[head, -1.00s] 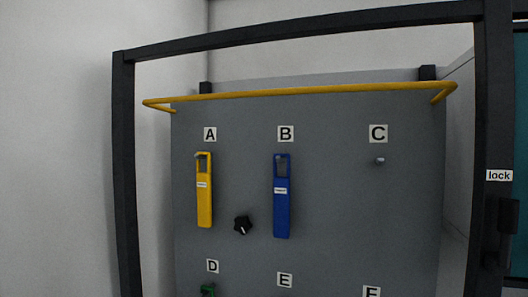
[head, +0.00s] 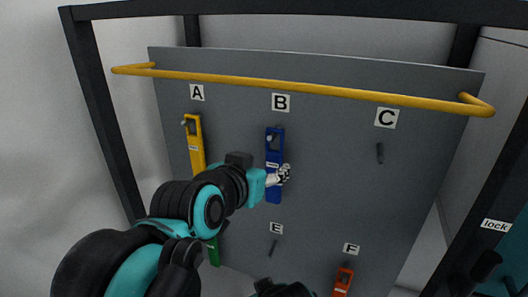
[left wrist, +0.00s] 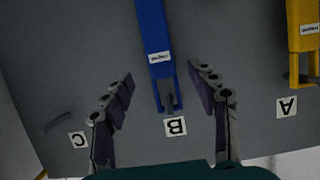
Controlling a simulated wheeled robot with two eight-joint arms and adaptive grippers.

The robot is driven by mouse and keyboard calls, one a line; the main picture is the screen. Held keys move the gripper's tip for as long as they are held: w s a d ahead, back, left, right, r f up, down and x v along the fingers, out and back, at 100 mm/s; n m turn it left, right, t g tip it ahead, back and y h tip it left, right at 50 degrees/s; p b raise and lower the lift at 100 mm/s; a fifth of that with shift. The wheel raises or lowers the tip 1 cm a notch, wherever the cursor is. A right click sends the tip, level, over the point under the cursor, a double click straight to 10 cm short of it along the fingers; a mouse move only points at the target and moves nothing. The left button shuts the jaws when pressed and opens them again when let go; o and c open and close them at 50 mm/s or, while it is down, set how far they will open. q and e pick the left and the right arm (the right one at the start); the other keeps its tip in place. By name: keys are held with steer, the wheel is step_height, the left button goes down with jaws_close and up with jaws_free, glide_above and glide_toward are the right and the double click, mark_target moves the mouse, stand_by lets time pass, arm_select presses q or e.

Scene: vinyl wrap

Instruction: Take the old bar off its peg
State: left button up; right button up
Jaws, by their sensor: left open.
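A blue bar (head: 275,150) with a small white label hangs upright on the peg under letter B; it also shows in the left wrist view (left wrist: 153,30). The label is too small to read. My left gripper (head: 284,174) is in front of the blue bar's middle in the head view and hides part of it. In the left wrist view my left gripper (left wrist: 160,82) is open, with a finger on each side of the bar's slotted top end and a gap to each. It holds nothing. My right gripper is not in view.
A yellow bar (head: 196,145) hangs at A, a green bar (head: 213,252) lower left, and an orange bar (head: 342,283) at F. Pegs at C (head: 380,153) and E (head: 273,248) are bare. A yellow rail (head: 300,87) crosses in front of the grey panel's top.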

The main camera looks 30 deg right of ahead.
mark_target(273, 156)
arm_select(q)
steer(key=p+x, duration=0.1)
steer(key=x, duration=0.6)
steer(key=shift+w+f, duration=0.1)
steer(key=shift+a, duration=0.1)
steer(key=shift+c, duration=0.3)
jaws_close()
steer(key=shift+r+p, duration=0.65)
steer(key=shift+r, duration=0.2)
